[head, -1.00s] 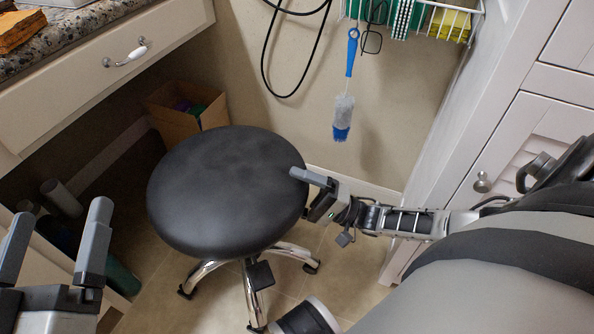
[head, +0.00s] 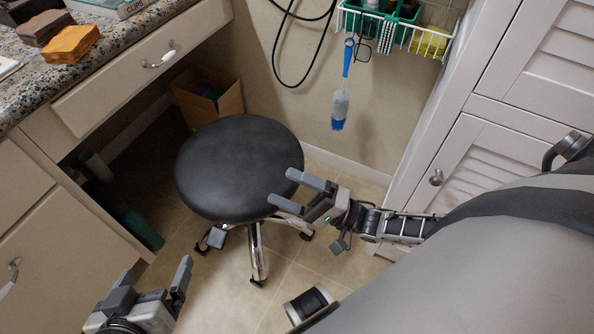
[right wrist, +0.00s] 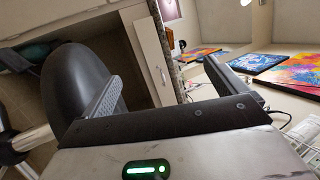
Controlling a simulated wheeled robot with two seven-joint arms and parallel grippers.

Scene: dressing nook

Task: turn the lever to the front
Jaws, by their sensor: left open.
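A round black stool (head: 238,165) with chrome legs stands on the tiled floor in the head view. A small dark grey paddle (head: 218,237) shows below its seat, at the front left; it looks like the lever, and its stem is hidden under the seat. My right gripper (head: 283,187) is open and empty at the seat's right edge, its fingertips overlapping the rim in the picture; I cannot tell if they touch. The right wrist view shows its two fingers (right wrist: 170,95) apart, with the seat (right wrist: 75,85) at left. My left gripper (head: 156,273) is open and empty at the bottom left.
A granite-topped counter with a drawer (head: 150,70) stands at the left. A cardboard box (head: 207,97) is behind the stool. A white louvred cabinet (head: 500,160) stands at the right. A blue brush (head: 341,105) hangs from a wire rack at the back.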

